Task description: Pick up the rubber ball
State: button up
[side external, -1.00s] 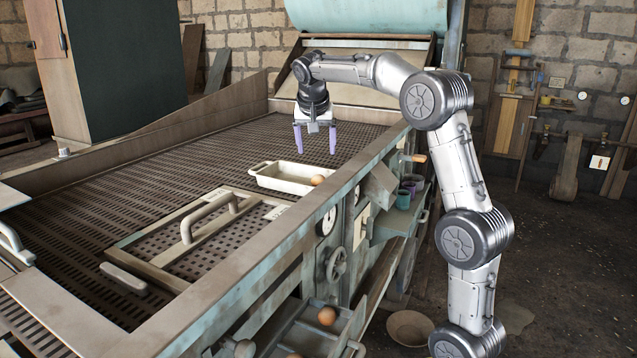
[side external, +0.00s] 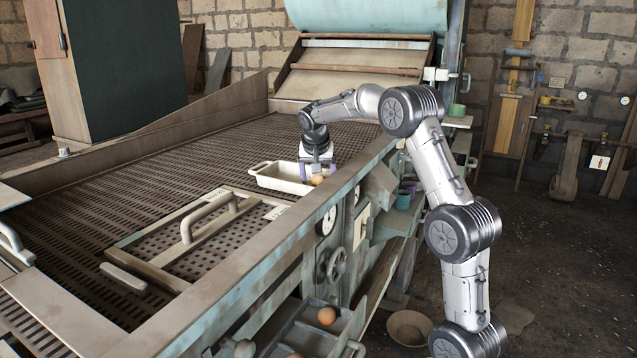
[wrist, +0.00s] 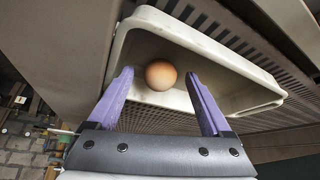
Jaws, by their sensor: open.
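A round, brown-orange object (side external: 317,180), which could be the rubber ball or an egg, lies in the cream tray (side external: 268,180) at its right end. The object (wrist: 161,75) sits on the tray floor close to one wall in the wrist view. My gripper (side external: 318,172) is over that end of the tray, pointing down. Its purple fingers are open, one on each side of the object, with a gap to each in the wrist view. No rubber ball can be told apart from this object by its look.
The tray stands on a slotted metal bed beside the machine's raised front rail (side external: 268,242). A framed hatch with a handle (side external: 190,228) lies to the left. Another brown round object (side external: 327,316) is in a lower drawer. Small cups (side external: 403,198) stand on a side shelf.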

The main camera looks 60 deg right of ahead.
grip_shut()
dwell(0.5)
